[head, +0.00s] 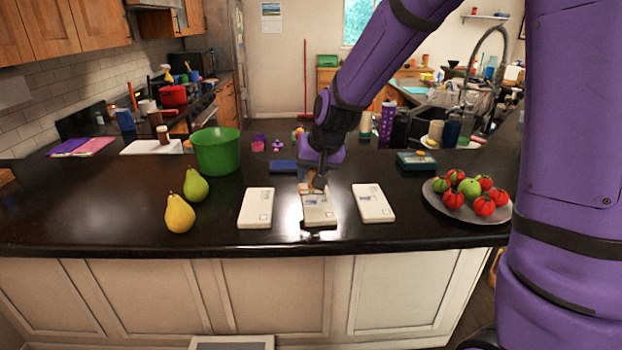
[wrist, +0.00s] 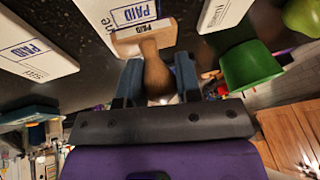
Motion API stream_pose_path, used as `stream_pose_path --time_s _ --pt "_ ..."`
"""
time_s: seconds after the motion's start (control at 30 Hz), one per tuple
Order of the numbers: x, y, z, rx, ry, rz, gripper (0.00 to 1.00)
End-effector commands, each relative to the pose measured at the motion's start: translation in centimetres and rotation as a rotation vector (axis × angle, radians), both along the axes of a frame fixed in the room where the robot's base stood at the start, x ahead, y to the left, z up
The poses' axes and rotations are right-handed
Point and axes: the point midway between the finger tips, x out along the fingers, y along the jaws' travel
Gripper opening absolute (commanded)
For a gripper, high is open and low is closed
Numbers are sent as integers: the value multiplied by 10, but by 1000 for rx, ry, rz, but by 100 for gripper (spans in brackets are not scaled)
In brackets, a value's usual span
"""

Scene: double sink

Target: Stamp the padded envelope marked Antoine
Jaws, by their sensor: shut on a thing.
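My gripper (head: 318,176) is shut on a wooden-handled stamp (wrist: 155,72), which also shows in the head view (head: 306,187). In the wrist view this envelope (wrist: 95,10) bears a blue boxed PAID mark and letters like "ne". The right envelope (head: 373,203) also bears a PAID mark in the wrist view (wrist: 30,52). The left envelope (head: 256,208) is cut off in the wrist view (wrist: 222,14). Its full name is unreadable.
A dark blue flat pad (head: 284,167) lies behind the envelopes. A teal box (head: 416,161) and a plate (head: 440,206) of tomatoes are to the right. Two pears (head: 180,213) and a green bowl (head: 217,152) stand left. The counter's front left is clear.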

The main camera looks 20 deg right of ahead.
Motion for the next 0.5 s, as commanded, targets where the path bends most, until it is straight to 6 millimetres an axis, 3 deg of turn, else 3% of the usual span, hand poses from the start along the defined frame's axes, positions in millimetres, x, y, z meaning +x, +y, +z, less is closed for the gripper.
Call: stream_pose_path --time_s 0.5 --pt "1 0 36 0 -4 -1 16"
